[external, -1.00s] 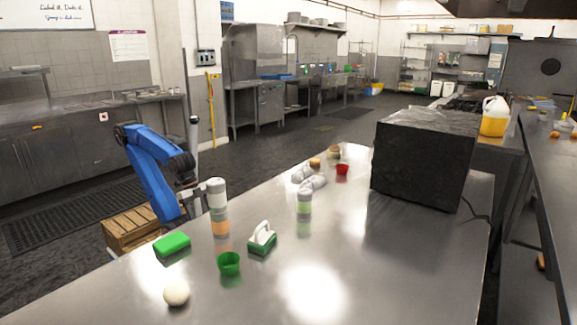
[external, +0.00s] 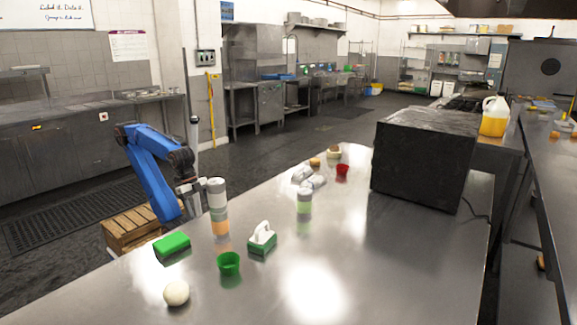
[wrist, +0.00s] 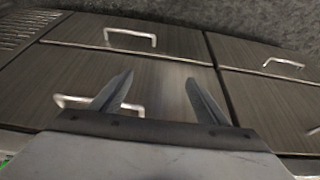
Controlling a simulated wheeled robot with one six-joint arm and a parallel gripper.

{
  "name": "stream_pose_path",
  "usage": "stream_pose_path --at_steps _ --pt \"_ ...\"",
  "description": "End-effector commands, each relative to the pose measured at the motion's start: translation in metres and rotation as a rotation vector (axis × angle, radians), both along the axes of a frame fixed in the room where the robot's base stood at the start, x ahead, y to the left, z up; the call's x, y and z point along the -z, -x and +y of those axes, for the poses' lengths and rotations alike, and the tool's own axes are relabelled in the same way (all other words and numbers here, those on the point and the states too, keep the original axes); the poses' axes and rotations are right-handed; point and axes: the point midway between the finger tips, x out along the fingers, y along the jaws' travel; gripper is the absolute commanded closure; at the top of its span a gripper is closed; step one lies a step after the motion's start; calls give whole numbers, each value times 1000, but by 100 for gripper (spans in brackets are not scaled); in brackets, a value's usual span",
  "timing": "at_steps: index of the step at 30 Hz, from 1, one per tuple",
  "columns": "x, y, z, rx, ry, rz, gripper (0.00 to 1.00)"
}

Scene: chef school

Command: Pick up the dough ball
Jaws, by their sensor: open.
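A pale cream ball (external: 176,293), the likely dough ball, sits on the steel table (external: 380,262) near its front left edge in the external view. My gripper (external: 190,188) is at the left side of the table, behind a white-topped bottle, well apart from the ball. The wrist view shows my gripper (wrist: 160,79) open, with nothing between its fingers. The ball is not visible in the wrist view, which faces dark cabinet doors with metal handles.
A large black box (external: 425,160) stands farther right. The table's front middle is clear.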

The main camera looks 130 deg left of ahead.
Motion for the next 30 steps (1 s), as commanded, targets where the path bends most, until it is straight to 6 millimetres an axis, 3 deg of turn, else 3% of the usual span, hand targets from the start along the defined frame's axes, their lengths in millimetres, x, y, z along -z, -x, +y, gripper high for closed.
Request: stream_pose_path --at_steps 6,12,24,26,30 --pt "-92 -1 0 0 0 -7 31" --pt "-154 -1 0 0 0 -3 31" --pt "-233 -1 0 0 0 -3 31" --pt "-243 -1 0 0 0 -2 31" --pt "-243 -16 -22 18 75 -36 31"
